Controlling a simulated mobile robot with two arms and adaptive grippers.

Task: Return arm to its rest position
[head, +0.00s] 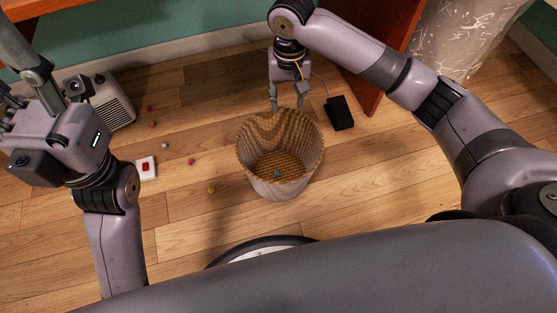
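My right gripper (286,103) points down at the far rim of a wicker basket (258,183). Its two fingers are apart and I see nothing between them. The basket stands upright on the wooden floor, with a small blue thing (277,173) inside on its bottom. My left arm is raised at the left of the head view, with its wrist (60,140) turned up and away. The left fingers are partly cut off at the picture's left edge, so their opening does not show clearly.
Several small coloured bits, such as a yellow one (211,190), lie on the floor left of the basket. A white square with a red top (146,168) and a beige box-like device (108,100) are further left. A black box (340,113) lies right of the basket, near a wooden panel (385,50).

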